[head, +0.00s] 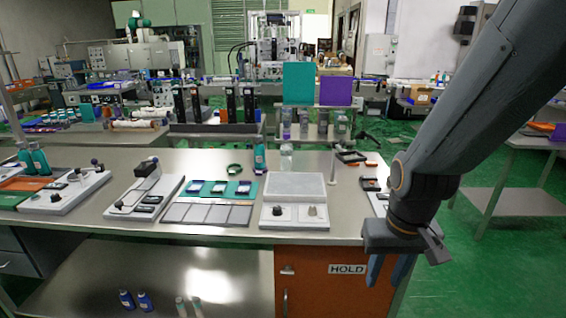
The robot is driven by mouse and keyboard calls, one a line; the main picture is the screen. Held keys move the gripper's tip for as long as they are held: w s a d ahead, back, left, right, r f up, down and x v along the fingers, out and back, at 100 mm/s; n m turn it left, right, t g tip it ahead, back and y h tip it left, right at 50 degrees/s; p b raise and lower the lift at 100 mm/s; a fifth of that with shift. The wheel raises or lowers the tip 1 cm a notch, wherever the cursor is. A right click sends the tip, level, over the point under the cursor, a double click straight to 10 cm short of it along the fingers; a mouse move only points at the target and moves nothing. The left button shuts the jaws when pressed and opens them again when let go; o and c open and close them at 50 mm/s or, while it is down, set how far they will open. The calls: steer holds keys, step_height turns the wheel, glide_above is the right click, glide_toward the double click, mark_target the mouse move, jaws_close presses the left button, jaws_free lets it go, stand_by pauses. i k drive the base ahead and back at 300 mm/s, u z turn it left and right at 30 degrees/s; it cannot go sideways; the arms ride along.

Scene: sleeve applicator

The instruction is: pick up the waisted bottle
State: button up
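A small clear bottle (287,158) stands upright near the back edge of the steel bench, and it seems narrower in its middle. It is too small to be sure that it is the waisted bottle. A teal bottle (260,158) stands just left of it. My gripper (388,272) hangs at the right, in front of the bench's right end, pointing down. Its two blue fingers are apart with nothing seen between them. It is well to the right of the clear bottle and nearer to me.
The steel bench (215,232) carries a white tray (296,186), a teal mat with small items (220,189), and devices. More teal bottles (41,161) stand at the left. Blue bottles (144,301) stand on the lower shelf. An orange HOLD cabinet (310,290) is below. Green floor is open at right.

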mark_target(285, 149)
steer(key=u, duration=1.6)
steer(key=i, duration=1.05)
steer(key=z, duration=1.15)
